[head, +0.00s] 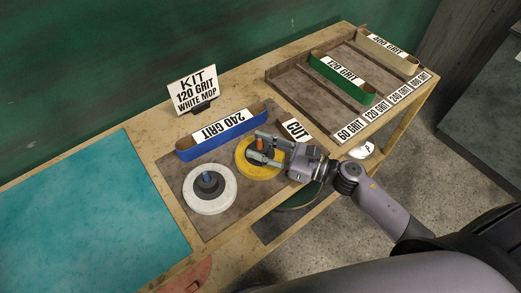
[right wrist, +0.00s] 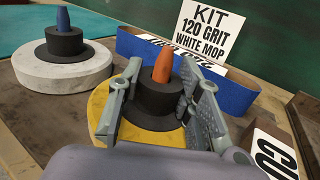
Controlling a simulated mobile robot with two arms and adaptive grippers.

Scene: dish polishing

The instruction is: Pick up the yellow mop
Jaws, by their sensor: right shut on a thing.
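The yellow mop (head: 262,173) is a yellow disc with a black hub and an orange pointed tip. It lies on the dark mat (head: 215,222), right of the white mop (head: 205,203). My right gripper (head: 256,148) reaches in from the right, with its fingers on either side of the hub, shut on it. In the right wrist view, the yellow mop (right wrist: 98,104) shows between and beneath the fingers, with the orange tip standing up between them. Whether its underside touches the mat is hard to tell. My left gripper is out of view.
A blue 240 grit holder (head: 225,135) stands just behind the mops, and a kit sign (head: 193,92) behind it. A "CUT" sign (head: 294,130) is close to my right gripper. A wooden tray (head: 292,84) holds the green 120 grit holder (head: 342,79). The teal mat (head: 90,215) is bare.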

